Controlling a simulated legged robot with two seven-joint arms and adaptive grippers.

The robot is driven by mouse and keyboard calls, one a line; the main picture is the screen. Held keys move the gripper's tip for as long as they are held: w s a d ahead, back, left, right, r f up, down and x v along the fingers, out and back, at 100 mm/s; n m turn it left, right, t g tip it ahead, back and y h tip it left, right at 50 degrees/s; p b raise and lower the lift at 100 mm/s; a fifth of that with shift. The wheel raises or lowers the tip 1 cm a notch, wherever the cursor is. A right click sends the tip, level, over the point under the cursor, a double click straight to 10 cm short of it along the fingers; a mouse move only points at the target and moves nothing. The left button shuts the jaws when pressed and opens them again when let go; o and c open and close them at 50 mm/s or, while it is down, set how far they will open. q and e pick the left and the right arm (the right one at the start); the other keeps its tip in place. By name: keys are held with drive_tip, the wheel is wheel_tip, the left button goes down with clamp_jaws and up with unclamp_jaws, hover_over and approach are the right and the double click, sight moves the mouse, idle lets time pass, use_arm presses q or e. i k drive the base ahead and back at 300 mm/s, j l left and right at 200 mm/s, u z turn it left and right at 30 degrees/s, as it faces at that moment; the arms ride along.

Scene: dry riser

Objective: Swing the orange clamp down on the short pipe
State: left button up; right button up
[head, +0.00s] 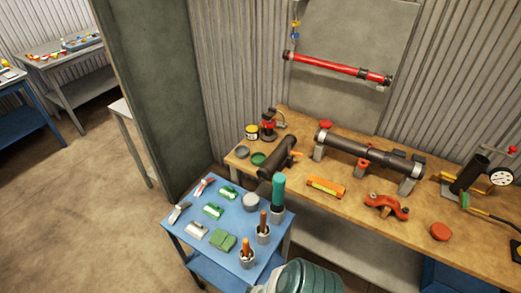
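In the head view a short dark pipe (277,159) lies at an angle near the left end of the wooden bench (345,208). A small orange piece (296,154), which looks like the orange clamp, sticks out at the pipe's right side. I cannot tell whether it touches or closes over the pipe. A separate red-orange coupling (386,206) lies on the front right of the bench. Neither of my grippers shows in this view.
A longer dark pipe (372,155) rests on supports at the bench back. An orange level (326,188) lies in front of it. A blue table (222,245) with several tools and cups stands at front left. A teal ribbed object (308,278) shows at the bottom edge. Floor is open at left.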

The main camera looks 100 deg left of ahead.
sight(291, 152)
drive_tip(key=u, duration=3.2)
